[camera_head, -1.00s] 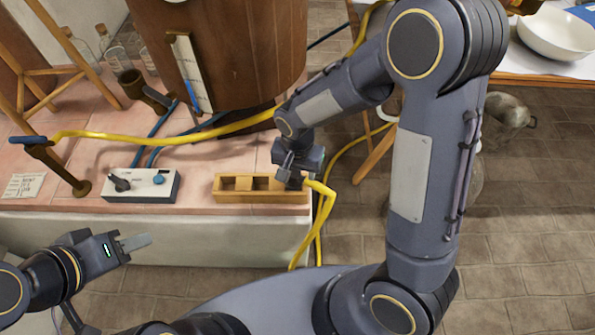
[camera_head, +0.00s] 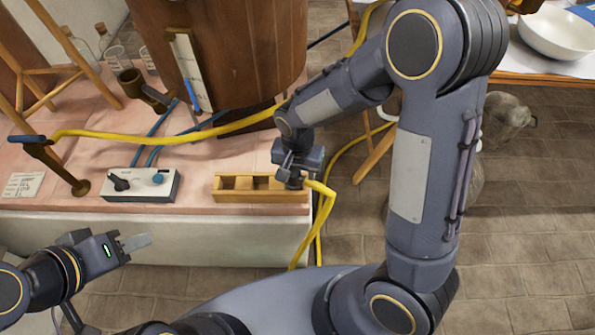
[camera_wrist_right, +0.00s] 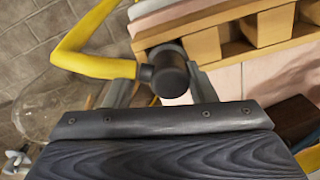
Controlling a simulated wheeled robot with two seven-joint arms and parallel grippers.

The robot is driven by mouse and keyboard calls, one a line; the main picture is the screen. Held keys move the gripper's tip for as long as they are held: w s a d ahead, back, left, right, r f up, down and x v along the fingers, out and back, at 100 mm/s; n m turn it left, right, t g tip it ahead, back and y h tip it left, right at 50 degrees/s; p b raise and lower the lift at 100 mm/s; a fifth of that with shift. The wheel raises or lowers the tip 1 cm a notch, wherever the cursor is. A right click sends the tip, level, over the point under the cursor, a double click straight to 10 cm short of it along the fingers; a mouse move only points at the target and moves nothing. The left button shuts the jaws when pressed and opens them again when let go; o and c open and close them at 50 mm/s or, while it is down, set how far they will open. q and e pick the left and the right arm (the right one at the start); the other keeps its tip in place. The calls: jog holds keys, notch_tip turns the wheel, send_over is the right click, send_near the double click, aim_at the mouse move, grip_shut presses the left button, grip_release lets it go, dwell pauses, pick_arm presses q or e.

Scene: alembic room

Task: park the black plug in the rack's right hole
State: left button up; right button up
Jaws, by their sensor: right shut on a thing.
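The wooden rack (camera_head: 235,197) lies along the front edge of the pink tiled bench, with square openings in its top. My right gripper (camera_head: 293,182) is at the rack's right end, pointing down. In the right wrist view its fingers (camera_wrist_right: 160,88) are shut on the black plug (camera_wrist_right: 170,76), which has the yellow hose bent away from it. The plug overlaps the end of the rack (camera_wrist_right: 212,45) there; I cannot tell whether it is in the right hole. My left gripper (camera_head: 136,243) is in front of the bench, away from the rack; its finger gap is unclear.
A white control box (camera_head: 141,186) with knobs stands left of the rack. A yellow hose (camera_head: 180,137) crosses the bench, and a wooden barrel (camera_head: 245,55) stands behind. The bench ends just right of the rack, above a tiled floor (camera_head: 530,230).

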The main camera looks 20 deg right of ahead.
jog(key=shift+f, duration=0.2)
jog(key=o, duration=1.1)
jog(key=shift+r, duration=0.1)
jog(key=shift+r+p, duration=2.65)
jog(key=shift+r, duration=0.8)
